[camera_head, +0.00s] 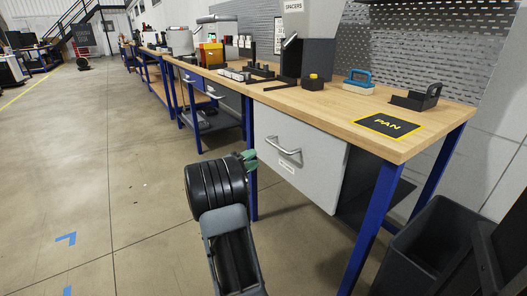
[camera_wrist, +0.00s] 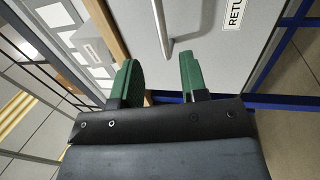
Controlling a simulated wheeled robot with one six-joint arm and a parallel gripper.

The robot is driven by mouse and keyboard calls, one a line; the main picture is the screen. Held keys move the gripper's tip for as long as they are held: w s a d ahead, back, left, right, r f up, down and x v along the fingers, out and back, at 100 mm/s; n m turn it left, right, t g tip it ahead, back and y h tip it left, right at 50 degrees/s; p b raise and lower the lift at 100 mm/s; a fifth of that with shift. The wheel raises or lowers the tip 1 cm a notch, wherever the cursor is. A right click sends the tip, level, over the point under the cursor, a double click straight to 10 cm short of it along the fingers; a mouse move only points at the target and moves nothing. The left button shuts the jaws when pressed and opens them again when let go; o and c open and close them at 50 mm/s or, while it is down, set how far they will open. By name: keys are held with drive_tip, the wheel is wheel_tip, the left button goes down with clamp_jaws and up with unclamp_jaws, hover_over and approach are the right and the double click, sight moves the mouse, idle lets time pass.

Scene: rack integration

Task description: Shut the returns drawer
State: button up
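The returns drawer's pale grey front (camera_head: 300,175) is under the near end of the workbench; how far it stands out is hard to tell. Its metal bar handle (camera_head: 284,148) has a white label below. In the wrist view the drawer front (camera_wrist: 205,20) fills the top, with the handle (camera_wrist: 161,25) and a label starting "RETU" (camera_wrist: 234,14). My gripper (camera_head: 250,160) is left of the handle in the head view. Its green fingers (camera_wrist: 158,72) are apart with nothing between them. The handle lies beyond the gap, and I see no contact.
A blue bench leg (camera_head: 372,225) and a dark bin (camera_head: 425,245) stand at right. The floor (camera_head: 100,190) at left is clear.

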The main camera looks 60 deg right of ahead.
drive_tip(key=shift+v, duration=1.6)
drive_tip(key=s+a+r+n+t+y+p, duration=0.1)
drive_tip(key=s+a+r+t+y+p, duration=0.1)
drive_tip(key=a+r+y+p, duration=0.4)
drive_tip(key=s+a+r+n+t+y+p, duration=0.2)
drive_tip(key=a+r+t+y+p, duration=0.3)
drive_tip(key=a+r+p, duration=0.9)
drive_tip(key=s+a+r+n+t+y+p, duration=0.1)
drive_tip(key=s+a+r+t+y+p, duration=0.3)
drive_tip(key=a+p, duration=1.1)
drive_tip(key=a+r+y, duration=0.3)
drive_tip(key=a+r, duration=0.2)
drive_tip(key=r, duration=0.1)
drive_tip(key=shift+s+r+n+y, duration=0.2)
drive_tip(key=shift+n+y, duration=0.1)
drive_tip(key=shift+n, duration=0.1)
